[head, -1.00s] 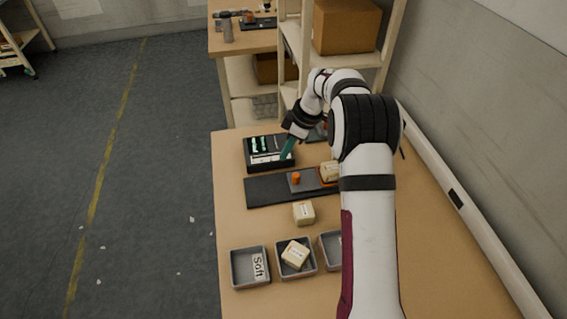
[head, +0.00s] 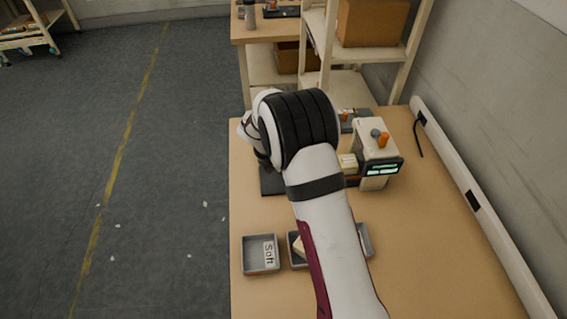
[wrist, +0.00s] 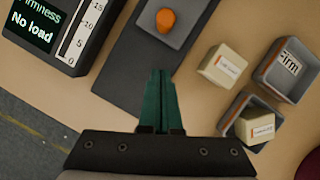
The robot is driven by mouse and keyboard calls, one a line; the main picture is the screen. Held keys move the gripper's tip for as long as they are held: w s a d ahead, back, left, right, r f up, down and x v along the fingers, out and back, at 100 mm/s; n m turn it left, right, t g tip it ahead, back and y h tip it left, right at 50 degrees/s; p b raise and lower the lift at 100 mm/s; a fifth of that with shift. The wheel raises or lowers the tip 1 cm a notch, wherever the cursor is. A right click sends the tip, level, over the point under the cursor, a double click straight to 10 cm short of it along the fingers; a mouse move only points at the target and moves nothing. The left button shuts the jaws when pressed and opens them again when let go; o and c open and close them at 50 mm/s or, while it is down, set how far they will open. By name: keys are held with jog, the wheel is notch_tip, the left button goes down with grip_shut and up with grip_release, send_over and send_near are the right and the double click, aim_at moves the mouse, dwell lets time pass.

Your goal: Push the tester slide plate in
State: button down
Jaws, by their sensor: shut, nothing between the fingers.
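In the wrist view a grey slide plate (wrist: 183,36) with an upright orange knob (wrist: 166,21) lies on a long dark base (wrist: 128,70), cut off by the top edge. My gripper (wrist: 160,75) is shut and empty, its green fingers pointing towards the knob and apart from it in the picture. The head view shows the cream tester (head: 372,135) with a lit display at right of my arm. A pale block (head: 348,161) sits at its left side. My arm hides my gripper and most of the dark base in the head view.
A display box (wrist: 68,48) reading "No load" stands left in the wrist view. A loose pale block (wrist: 223,65), a "Firm" tray (wrist: 262,75) and a tray holding a block (wrist: 258,101) lie right. The "Soft" tray (head: 248,262) is near the table's left edge.

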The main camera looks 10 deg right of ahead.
jog(key=shift+w+d+f, duration=0.15)
jog(key=shift+w+d, duration=0.2)
jog(key=shift+d, duration=0.3)
jog(key=shift+w+d+f, duration=0.2)
jog(key=shift+w+d, duration=0.1)
jog(key=shift+d, duration=0.35)
jog(key=shift+w+d+f, duration=0.15)
jog(key=shift+w+d, duration=0.2)
jog(key=shift+d, duration=0.3)
jog(key=shift+d, duration=2.75)
